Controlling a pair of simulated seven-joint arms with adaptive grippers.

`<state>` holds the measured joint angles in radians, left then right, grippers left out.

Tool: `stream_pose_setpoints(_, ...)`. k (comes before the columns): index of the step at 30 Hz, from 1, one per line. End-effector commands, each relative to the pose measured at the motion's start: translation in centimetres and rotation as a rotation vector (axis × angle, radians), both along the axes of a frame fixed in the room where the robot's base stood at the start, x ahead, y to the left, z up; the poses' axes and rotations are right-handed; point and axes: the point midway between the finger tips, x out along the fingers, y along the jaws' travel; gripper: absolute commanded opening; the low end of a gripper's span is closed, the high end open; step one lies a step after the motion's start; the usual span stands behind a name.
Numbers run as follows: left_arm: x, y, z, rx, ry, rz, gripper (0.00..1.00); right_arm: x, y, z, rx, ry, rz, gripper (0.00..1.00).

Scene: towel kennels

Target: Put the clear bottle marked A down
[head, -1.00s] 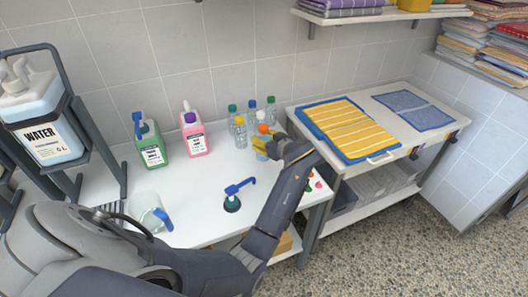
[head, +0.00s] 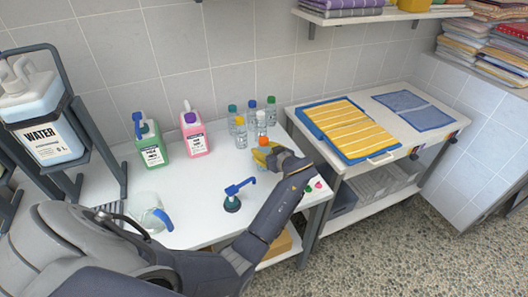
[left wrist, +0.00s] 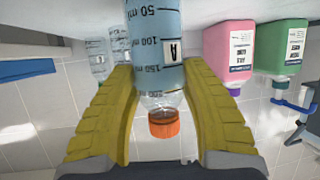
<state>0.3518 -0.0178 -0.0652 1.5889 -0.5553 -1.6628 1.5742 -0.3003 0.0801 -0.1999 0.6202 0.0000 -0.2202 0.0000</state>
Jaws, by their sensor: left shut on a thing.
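The clear bottle marked A (left wrist: 168,50) has an orange cap, a printed scale and bluish liquid inside. My left gripper (head: 262,155) is shut on it, with yellow fingers on both sides of the bottle in the left wrist view. In the head view the orange cap (head: 263,141) shows above the fingers, and most of the body is hidden. The bottle is over the white table (head: 195,190), in front of a group of other clear bottles. Its base is out of the left wrist view, so I cannot tell whether it touches the table. My right gripper is not in view.
Several clear bottles (head: 240,133) stand just behind. A pink jug (head: 196,138) and a green jug (head: 151,148) stand to the left. A blue-handled pump (head: 232,203) and a clear pitcher (head: 147,214) stand nearer. A cart with a yellow striped towel (head: 352,127) is right.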

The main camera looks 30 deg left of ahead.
Motion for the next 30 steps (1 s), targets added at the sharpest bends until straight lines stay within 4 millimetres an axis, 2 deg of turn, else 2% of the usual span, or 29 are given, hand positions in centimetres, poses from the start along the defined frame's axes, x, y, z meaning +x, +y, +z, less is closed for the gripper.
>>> stream_pose_setpoints(3,0.0,0.0,-0.2,0.000,0.000,0.000,0.03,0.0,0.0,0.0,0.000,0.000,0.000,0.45)
stream_pose_setpoints(4,0.0,0.0,-0.3,0.000,0.000,0.000,0.49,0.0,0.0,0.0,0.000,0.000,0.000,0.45)
stream_pose_setpoints(9,0.0,0.0,-0.2,0.000,0.000,0.000,0.68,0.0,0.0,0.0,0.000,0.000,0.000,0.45)
stream_pose_setpoints(19,0.0,-0.1,0.1,0.000,0.000,-0.001,0.70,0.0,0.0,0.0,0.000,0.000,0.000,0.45)
stream_pose_setpoints(30,-1.7,-3.7,1.6,-0.003,-0.001,-0.001,0.70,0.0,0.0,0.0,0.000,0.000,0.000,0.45)
